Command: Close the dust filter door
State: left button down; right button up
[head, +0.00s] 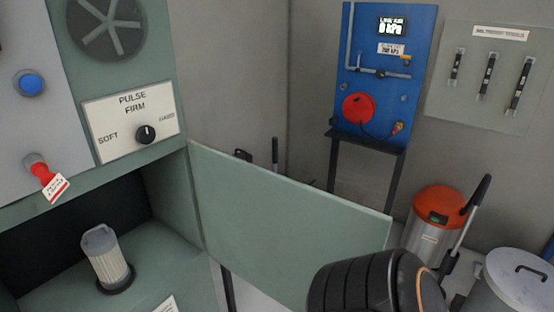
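The dust filter door (290,220) is a flat grey-green panel in the head view. It stands wide open, swung out to the right from the right edge of the filter compartment. The compartment (165,235) is open at the lower left, and a pleated filter cartridge (106,262) stands upright inside it. A dark ribbed part of one of my arms is at the bottom, in front of the door's lower right part; I cannot tell whether it touches the door. Neither gripper's fingers are in view.
Above the compartment are a pulse dial panel (133,122), a blue button (30,83) and a red tagged valve (41,173). A blue gauge board (385,60) stands at the back. A red-topped vacuum (437,205) and a lidded bin (518,285) stand at the right.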

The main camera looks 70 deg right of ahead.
aim_at(275, 231)
jog(key=k+l, duration=0.15)
jog(key=k, duration=0.25)
jog(key=k+l, duration=0.2)
jog(key=k, duration=0.25)
jog(key=k+l, duration=0.1)
jog(key=l, duration=0.35)
jog(key=k+l, duration=0.15)
jog(key=l, duration=0.3)
jog(key=i+l, duration=0.1)
jog(key=l, duration=0.35)
jog(key=i+l+u, duration=0.1)
jog(key=l, duration=0.35)
